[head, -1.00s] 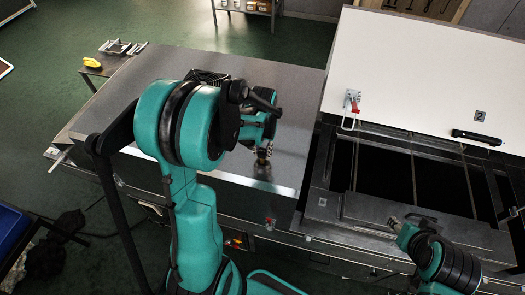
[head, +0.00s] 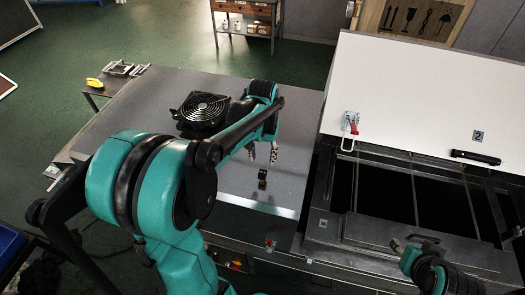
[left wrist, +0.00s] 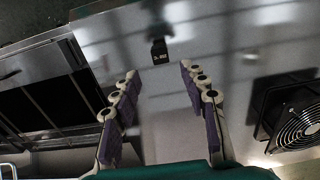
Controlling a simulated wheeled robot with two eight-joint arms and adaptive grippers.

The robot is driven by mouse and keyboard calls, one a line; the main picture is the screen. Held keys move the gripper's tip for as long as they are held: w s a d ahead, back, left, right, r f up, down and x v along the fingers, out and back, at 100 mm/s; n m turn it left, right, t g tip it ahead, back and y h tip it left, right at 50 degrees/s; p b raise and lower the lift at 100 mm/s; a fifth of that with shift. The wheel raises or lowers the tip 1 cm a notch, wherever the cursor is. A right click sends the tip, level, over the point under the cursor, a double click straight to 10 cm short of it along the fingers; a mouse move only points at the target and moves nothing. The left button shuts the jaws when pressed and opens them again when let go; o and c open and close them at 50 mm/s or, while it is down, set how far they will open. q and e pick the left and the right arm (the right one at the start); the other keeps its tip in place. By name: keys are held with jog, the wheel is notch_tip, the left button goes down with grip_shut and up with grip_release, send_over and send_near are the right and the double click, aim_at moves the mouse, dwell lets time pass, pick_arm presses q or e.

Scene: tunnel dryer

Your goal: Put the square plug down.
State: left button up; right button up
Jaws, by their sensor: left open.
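The square plug (head: 262,178) is a small dark block standing on the grey metal top near its front edge. In the left wrist view the plug (left wrist: 160,52) sits beyond the fingertips, between their lines and apart from both. My left gripper (head: 262,154) is open and empty, behind and above the plug in the head view. Its two purple-padded fingers (left wrist: 158,88) are spread wide in the left wrist view. My right gripper (head: 408,249) is at the lower right over the dryer's front edge; its jaw state is unclear.
A black fan (head: 203,108) lies on the grey metal top (head: 150,95), left of my left gripper. A white lid (head: 420,95) stands raised over the dark open bay at right. A yellow object (head: 94,83) sits on a side table. The top around the plug is clear.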

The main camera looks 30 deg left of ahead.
pick_arm(q)
jog(key=s+d+r+m+t, duration=0.2)
jog(key=s+d+r+t, duration=0.2)
jog(key=s+d+t, duration=0.3)
jog(key=shift+s+d+r+m, duration=0.2)
jog(key=shift+s+d+m, duration=0.1)
jog(key=shift+s+d, duration=1.5)
jog(key=shift+s+a, duration=0.25)
